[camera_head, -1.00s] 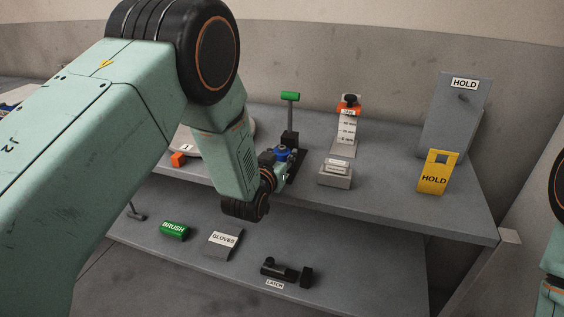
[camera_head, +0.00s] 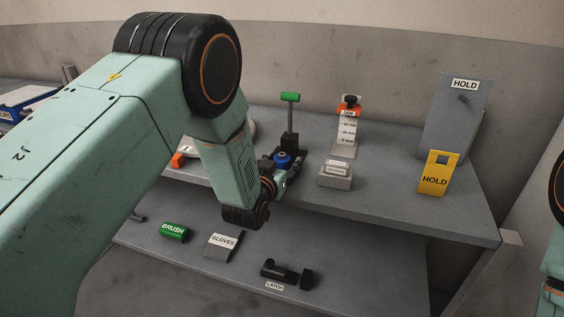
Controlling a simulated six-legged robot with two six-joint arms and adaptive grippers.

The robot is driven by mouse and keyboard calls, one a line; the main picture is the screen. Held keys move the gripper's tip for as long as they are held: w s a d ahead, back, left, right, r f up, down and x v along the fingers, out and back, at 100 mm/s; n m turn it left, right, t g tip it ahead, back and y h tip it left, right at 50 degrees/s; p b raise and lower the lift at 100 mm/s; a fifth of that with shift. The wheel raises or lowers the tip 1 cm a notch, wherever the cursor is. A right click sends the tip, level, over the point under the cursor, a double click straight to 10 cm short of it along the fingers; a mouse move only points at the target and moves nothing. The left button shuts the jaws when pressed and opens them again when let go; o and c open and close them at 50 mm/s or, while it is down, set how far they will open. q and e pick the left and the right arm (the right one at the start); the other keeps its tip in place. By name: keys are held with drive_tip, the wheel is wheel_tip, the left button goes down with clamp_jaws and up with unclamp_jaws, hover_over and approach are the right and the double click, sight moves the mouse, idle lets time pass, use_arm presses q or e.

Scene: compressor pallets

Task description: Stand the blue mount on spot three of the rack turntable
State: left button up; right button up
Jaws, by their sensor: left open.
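My left gripper (camera_head: 284,177) is open, low and just in front of the mount. The arm and wrist partly hide the fingers, and I cannot tell whether they touch the mount. The rack turntable (camera_head: 252,127) is a pale round plate mostly hidden behind my left arm. Only its edge and a label reading 1 show, and spot three cannot be made out. My right gripper is out of view.
A green-handled post clamp (camera_head: 290,118), a grey labelled block (camera_head: 336,174), an orange-topped gauge (camera_head: 346,130) and a yellow HOLD sign (camera_head: 436,174) stand on the upper shelf (camera_head: 390,195). The lower shelf holds BRUSH, GLOVES and LATCH items.

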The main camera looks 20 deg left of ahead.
sight(279, 166)
use_arm(q)
drive_tip(key=shift+s+a+r+p, duration=0.1)
drive_tip(key=shift+s+r+p, duration=0.1)
drive_tip(key=shift+s, duration=1.05)
drive_tip(key=shift+s+d+r+p, duration=0.1)
drive_tip(key=shift+s+r+p, duration=0.1)
drive_tip(key=shift+s, duration=1.1)
drive_tip(key=shift+s+a+r+p, duration=0.1)
drive_tip(key=shift+s+r+p, duration=0.1)
drive_tip(key=shift+s, duration=1.05)
